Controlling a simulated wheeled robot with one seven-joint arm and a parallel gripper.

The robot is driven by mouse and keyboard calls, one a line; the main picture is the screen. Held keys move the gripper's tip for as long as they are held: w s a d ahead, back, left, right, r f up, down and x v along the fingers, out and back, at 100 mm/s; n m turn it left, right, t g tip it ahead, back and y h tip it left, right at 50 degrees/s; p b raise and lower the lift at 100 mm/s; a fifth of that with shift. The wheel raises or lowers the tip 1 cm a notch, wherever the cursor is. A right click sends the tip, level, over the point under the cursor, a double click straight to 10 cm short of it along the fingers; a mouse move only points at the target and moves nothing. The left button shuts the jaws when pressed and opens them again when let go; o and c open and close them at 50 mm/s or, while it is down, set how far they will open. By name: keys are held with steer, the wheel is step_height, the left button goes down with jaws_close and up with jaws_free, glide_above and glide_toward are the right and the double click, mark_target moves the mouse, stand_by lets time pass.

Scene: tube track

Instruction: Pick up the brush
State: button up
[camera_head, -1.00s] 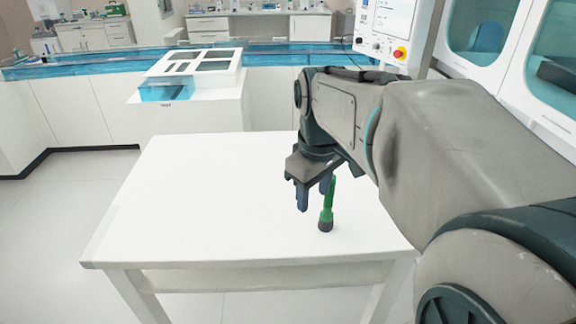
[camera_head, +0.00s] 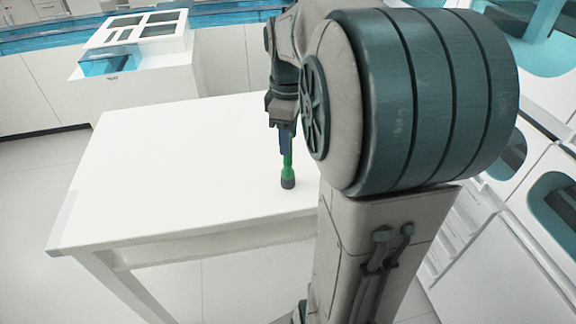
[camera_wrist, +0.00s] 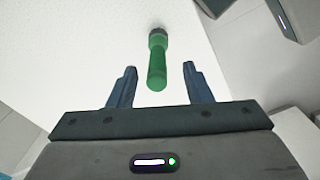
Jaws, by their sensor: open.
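The brush (camera_head: 287,173) has a green handle and a dark grey end. In the head view it is on the white table (camera_head: 150,170), near the table's right side, with the dark end down on the surface. My gripper (camera_head: 286,143) is just above and beside it and hides part of the handle. In the wrist view the brush (camera_wrist: 157,62) points its green handle end toward my gripper (camera_wrist: 158,84). The handle end lies between the two open blue fingers, with a gap on each side. No contact shows.
The left and middle of the tabletop are clear. A white stand with a teal-blue window (camera_head: 108,62) is behind the table. A teal-blue water channel (camera_head: 35,40) runs along the back. White cabinets with rounded windows (camera_head: 550,215) stand at the right.

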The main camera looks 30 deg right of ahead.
mark_target(288, 162)
steer(key=shift+w+f+p, duration=0.2)
steer(key=shift+f+p, duration=0.1)
steer(key=shift+f, duration=2.4)
jaws_close()
